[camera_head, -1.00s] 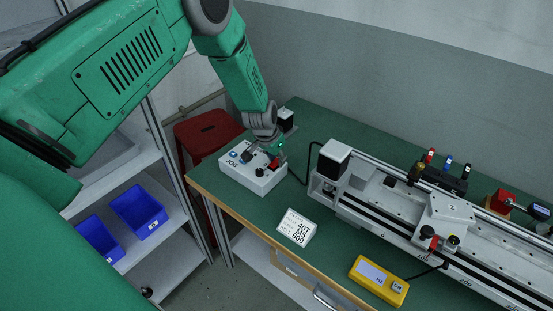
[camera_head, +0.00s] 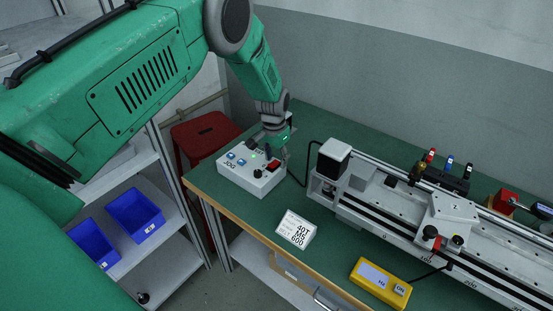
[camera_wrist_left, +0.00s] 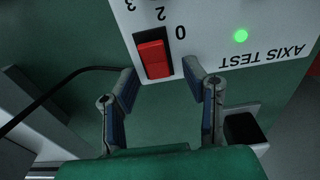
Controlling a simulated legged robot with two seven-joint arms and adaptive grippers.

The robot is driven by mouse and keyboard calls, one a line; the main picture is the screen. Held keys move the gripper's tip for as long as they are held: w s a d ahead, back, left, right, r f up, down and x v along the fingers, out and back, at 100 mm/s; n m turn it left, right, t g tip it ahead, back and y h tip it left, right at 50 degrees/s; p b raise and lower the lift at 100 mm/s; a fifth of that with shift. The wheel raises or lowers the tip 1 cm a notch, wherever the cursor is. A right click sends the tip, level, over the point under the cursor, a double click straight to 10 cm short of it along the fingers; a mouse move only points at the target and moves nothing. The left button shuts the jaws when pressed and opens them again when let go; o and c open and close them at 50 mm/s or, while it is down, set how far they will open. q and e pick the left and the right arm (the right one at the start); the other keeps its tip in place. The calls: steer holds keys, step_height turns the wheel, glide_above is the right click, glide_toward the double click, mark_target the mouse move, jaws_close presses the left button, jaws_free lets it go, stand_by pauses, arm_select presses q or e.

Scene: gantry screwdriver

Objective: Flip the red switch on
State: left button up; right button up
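The red switch (camera_head: 273,166) is a rocker in a black frame on top of the white control box (camera_head: 240,185). It shows close up in the left wrist view (camera_wrist_left: 153,59), beside the dial marks 0, 2 and 3. Which side of the rocker is pressed is hard to tell. A green lamp (camera_wrist_left: 241,36) by the words AXIS TEST is lit. My left gripper (camera_wrist_left: 160,80) is open and empty, its fingertips apart just short of the switch's edge. In the head view my left gripper (camera_head: 277,150) is at the box's far side. My right gripper is not in view.
A white gantry rail (camera_head: 390,205) runs along the green table to the right. A label card (camera_head: 296,229) and a yellow meter (camera_head: 378,283) lie in front. A red stool (camera_head: 203,136) and shelves with blue bins (camera_head: 136,214) are left of the table.

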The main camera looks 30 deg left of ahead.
mark_target(275, 163)
arm_select(q)
steer(key=shift+r, duration=0.25)
step_height(275, 163, up, 11)
steer(key=shift+s, duration=0.35)
steer(key=shift+r, duration=0.1)
stand_by(0.4)
